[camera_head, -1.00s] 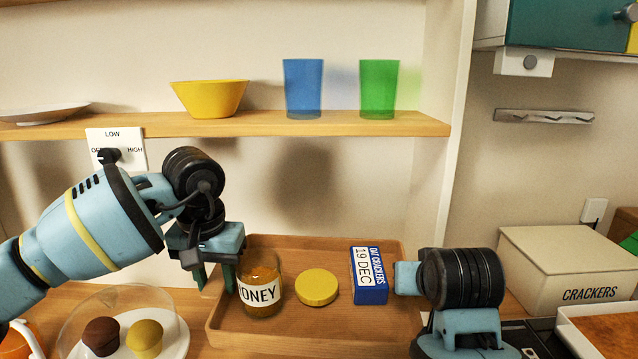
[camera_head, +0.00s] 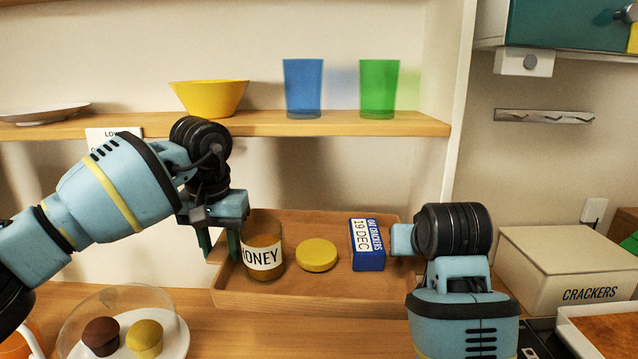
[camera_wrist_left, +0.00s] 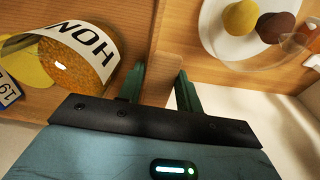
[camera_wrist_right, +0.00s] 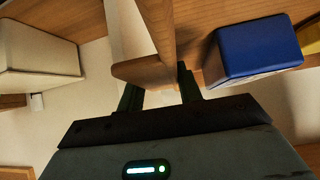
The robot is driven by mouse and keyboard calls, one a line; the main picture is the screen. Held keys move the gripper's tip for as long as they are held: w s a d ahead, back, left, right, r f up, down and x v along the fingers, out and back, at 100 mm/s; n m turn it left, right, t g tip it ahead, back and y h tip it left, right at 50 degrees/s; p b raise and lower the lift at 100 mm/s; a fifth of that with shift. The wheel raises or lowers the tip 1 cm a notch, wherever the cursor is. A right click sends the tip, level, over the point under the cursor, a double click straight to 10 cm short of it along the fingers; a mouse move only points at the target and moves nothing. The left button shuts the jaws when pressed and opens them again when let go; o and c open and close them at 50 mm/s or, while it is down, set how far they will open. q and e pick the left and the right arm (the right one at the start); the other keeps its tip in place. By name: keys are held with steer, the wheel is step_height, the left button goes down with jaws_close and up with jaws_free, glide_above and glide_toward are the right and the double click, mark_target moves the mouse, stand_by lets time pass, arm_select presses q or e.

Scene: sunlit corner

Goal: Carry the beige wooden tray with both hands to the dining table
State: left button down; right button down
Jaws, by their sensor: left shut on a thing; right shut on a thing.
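The beige wooden tray (camera_head: 310,288) is held above the wooden counter in the head view. It carries a honey jar (camera_head: 262,246), a round yellow lid (camera_head: 317,255) and a blue cracker box (camera_head: 367,244). My left gripper (camera_head: 220,245) is shut on the tray's left wall, which also shows between the fingers in the left wrist view (camera_wrist_left: 163,75). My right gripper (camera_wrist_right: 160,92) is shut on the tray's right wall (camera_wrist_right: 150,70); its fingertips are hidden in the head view. No dining table can be made out.
A glass-domed plate with two muffins (camera_head: 123,338) stands at lower left. A shelf (camera_head: 270,124) above holds a yellow bowl (camera_head: 208,98), a blue cup (camera_head: 303,88) and a green cup (camera_head: 379,88). A crackers bin (camera_head: 560,270) stands at right.

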mark_target(421, 261)
arm_select(q)
steer(key=shift+r, duration=0.2)
arm_select(e)
steer(key=shift+r, duration=0.15)
